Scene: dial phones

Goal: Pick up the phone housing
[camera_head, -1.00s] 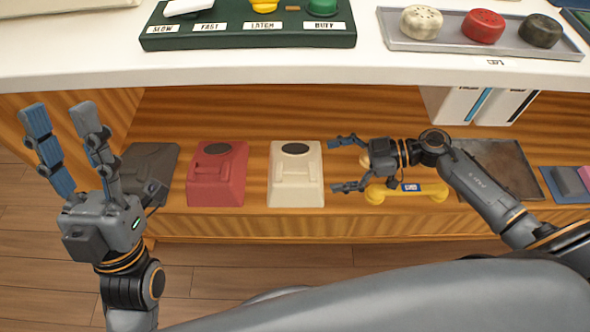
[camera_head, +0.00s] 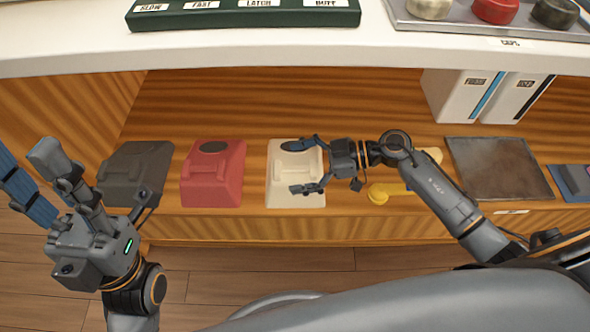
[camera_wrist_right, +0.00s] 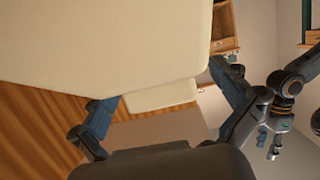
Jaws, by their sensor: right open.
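Three phone housings stand in a row on the wooden shelf: a dark grey one (camera_head: 135,176), a red one (camera_head: 212,180) and a cream one (camera_head: 281,180). My right gripper (camera_head: 300,168) is open, with its fingers over the right part of the cream housing. In the right wrist view the cream housing (camera_wrist_right: 110,45) fills the upper left, with the open fingers (camera_wrist_right: 165,100) on both sides of its narrower part. I cannot tell whether they touch it. My left gripper (camera_head: 25,175) is open and empty in front of the shelf at the left.
A yellow handset (camera_head: 378,195) lies behind my right arm. A dark metal plate (camera_head: 500,170) lies farther right, with white binders (camera_head: 470,95) behind it. The white counter (camera_head: 250,48) overhangs the shelf, carrying a green labelled tray (camera_head: 240,18) and a grey tray (camera_head: 470,29).

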